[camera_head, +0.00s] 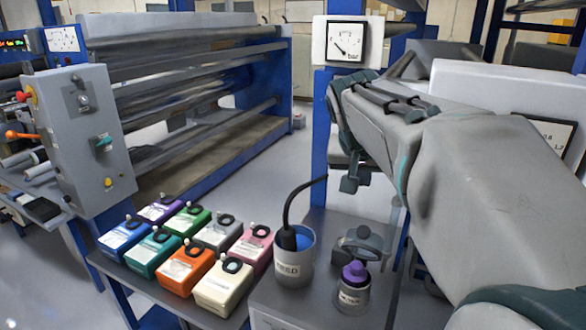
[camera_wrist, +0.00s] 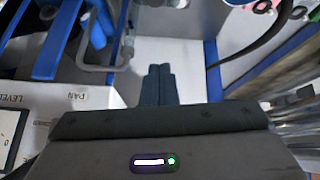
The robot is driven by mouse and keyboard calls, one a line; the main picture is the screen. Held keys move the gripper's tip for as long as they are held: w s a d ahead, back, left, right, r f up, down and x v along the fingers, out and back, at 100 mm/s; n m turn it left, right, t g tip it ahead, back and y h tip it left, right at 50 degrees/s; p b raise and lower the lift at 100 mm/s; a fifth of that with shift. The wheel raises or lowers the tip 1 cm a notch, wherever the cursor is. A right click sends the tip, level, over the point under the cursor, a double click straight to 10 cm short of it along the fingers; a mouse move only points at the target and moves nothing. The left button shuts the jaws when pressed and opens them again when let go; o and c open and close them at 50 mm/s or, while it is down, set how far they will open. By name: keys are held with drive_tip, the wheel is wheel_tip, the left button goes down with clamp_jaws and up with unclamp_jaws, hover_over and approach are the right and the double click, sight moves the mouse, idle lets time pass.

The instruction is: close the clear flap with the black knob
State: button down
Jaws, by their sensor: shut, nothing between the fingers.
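My gripper (camera_head: 350,184) hangs in front of the blue post, below the bar gauge and above the floor gap beside the grey stand. In the wrist view its two dark fingers (camera_wrist: 158,70) are together with nothing between them. I cannot make out a clear flap with a black knob for certain in either view. My arm covers part of the white cabinet (camera_head: 480,85) at the right, so a flap there could be hidden.
A grey stand (camera_head: 275,298) holds a cup (camera_head: 293,268) with a black hose, a purple-topped pot (camera_head: 354,296) and a grey knobbed object (camera_head: 362,243). Several coloured canisters (camera_head: 185,267) fill the bench to its left. A bar gauge (camera_head: 344,42) is on the blue post (camera_head: 319,130).

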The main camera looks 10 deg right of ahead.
drive_tip(key=w+r+g+p, duration=0.1)
drive_tip(key=r+p, duration=0.1)
drive_tip(key=p, duration=0.1)
hover_over(363, 242)
drive_tip(key=w+d, duration=0.1)
drive_tip(key=w, duration=0.3)
drive_tip(key=shift+g+y, duration=0.3)
drive_tip(key=shift+y, duration=0.1)
wheel_tip(363, 242, down, 10)
drive_tip(key=shift+d, duration=0.15)
drive_tip(key=shift+s+a+f, duration=0.3)
drive_tip(key=shift+s+f, duration=0.1)
drive_tip(key=shift+s, duration=0.2)
drive_tip(key=shift+s+a+f, duration=0.3)
drive_tip(key=shift+s+f, duration=0.1)
drive_tip(key=shift+s, duration=0.2)
drive_tip(key=shift+s+a+f+p, duration=0.1)
drive_tip(key=shift+s+f+p, duration=0.1)
drive_tip(key=shift+f+p, duration=0.15)
drive_tip(key=shift+s+f+b, duration=0.15)
drive_tip(key=shift+b, duration=0.35)
